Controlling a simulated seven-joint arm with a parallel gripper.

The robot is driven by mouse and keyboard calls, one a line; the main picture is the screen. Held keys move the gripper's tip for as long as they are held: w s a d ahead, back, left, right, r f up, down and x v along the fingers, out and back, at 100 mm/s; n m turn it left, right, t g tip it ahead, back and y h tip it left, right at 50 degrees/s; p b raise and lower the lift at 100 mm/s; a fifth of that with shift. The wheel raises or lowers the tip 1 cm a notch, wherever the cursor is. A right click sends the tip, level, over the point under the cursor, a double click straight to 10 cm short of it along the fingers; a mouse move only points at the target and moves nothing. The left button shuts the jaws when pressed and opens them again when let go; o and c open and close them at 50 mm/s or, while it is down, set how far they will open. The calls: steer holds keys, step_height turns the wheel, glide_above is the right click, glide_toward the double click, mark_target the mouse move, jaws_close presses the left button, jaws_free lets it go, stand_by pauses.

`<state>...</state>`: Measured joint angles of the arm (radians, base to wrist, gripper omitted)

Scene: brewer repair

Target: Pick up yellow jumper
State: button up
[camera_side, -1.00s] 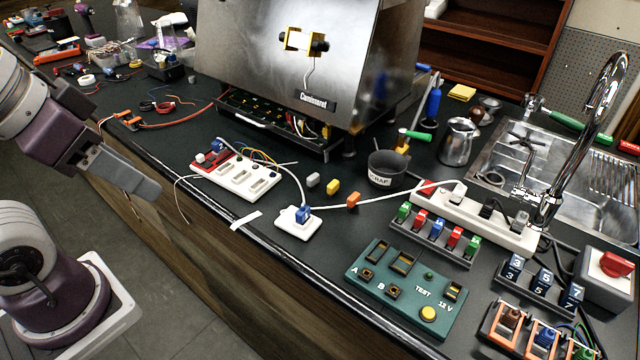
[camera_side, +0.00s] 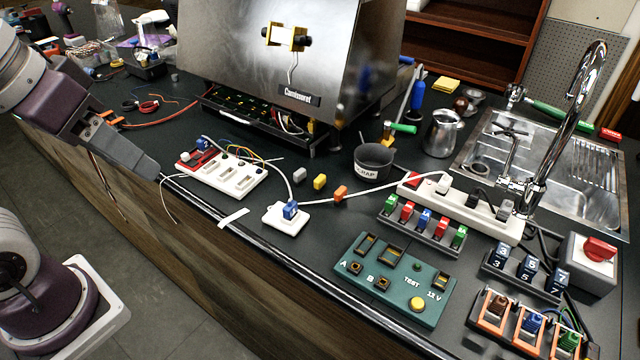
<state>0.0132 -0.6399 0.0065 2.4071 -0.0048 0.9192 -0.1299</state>
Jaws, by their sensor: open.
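The yellow jumper (camera_side: 320,181) is a small block on the dark counter. It stands between a grey jumper (camera_side: 299,175) on its left and an orange jumper (camera_side: 341,192) on its right, in front of the brewer. My gripper (camera_side: 150,168) is at the left, by the counter's front edge. It is well apart from the yellow jumper. Its jaws are open, and I see nothing between them.
A white board with a red end (camera_side: 230,178) lies between my gripper and the jumpers. A white block with a blue plug (camera_side: 285,217) and its white cable lie close by. The scrap cup (camera_side: 374,163) stands behind the jumpers. The steel brewer (camera_side: 280,60) rises behind.

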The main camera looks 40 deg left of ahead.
steer(key=w+d+r+n+g, duration=0.1)
steer(key=w+r+n+g, duration=0.1)
steer(key=w+n, duration=0.65)
steer(key=n+g, duration=0.3)
steer(key=n, duration=0.5)
glide_toward(318, 177)
steer(key=shift+n, duration=0.45)
step_height(318, 177, down, 8)
steer(key=shift+w+f, duration=0.1)
steer(key=shift+f, duration=0.25)
jaws_close()
